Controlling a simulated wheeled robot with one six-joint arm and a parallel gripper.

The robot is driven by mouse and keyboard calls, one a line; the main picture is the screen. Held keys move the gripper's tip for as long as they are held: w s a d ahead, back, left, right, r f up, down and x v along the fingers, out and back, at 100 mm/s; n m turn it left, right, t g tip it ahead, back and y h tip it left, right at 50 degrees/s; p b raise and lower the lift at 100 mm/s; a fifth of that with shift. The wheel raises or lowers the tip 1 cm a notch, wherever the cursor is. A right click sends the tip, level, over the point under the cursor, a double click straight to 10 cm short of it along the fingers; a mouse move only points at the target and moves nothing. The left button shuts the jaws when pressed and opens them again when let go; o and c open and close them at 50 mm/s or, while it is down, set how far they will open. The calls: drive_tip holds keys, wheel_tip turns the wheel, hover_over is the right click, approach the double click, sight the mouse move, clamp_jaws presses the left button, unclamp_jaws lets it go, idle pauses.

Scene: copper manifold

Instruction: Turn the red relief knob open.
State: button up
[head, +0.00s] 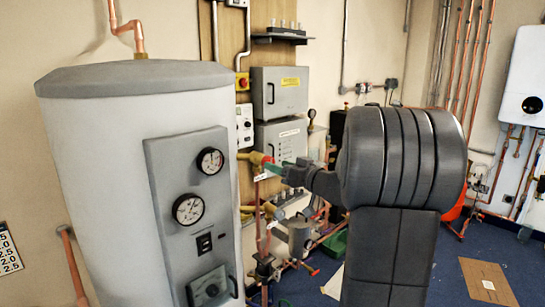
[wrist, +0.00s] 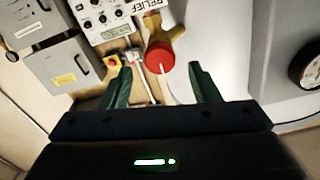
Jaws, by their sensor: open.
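The red relief knob (wrist: 160,57) sits on a yellow-brass valve body (wrist: 171,28) in the wrist view, with a white mark line on its face and a "RELIEF" label beside it. In the head view the knob (head: 267,161) is a small red spot at the end of the brass fitting beside the tank. My gripper (wrist: 160,80) is open, with one green finger on each side of the knob in the picture. The fingers appear apart from the knob; the exact depth gap is hard to tell. In the head view my gripper (head: 275,168) is at the knob, partly hidden by my arm.
A large grey tank (head: 95,180) with a gauge panel (head: 188,205) stands left of the knob. Grey control boxes (head: 280,92) hang on the wooden board behind. Copper pipes and valves (head: 265,262) crowd below. Blue floor is open at the lower right, with cardboard (head: 487,280) on it.

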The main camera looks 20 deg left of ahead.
drive_tip(key=shift+p+x, duration=0.55)
drive_tip(key=shift+x, duration=1.4)
drive_tip(key=c, duration=1)
drive_tip(key=shift+f, duration=0.1)
drive_tip(key=shift+b, duration=0.4)
drive_tip(key=shift+m+b, duration=4.4)
drive_tip(key=shift+m, duration=1.5)
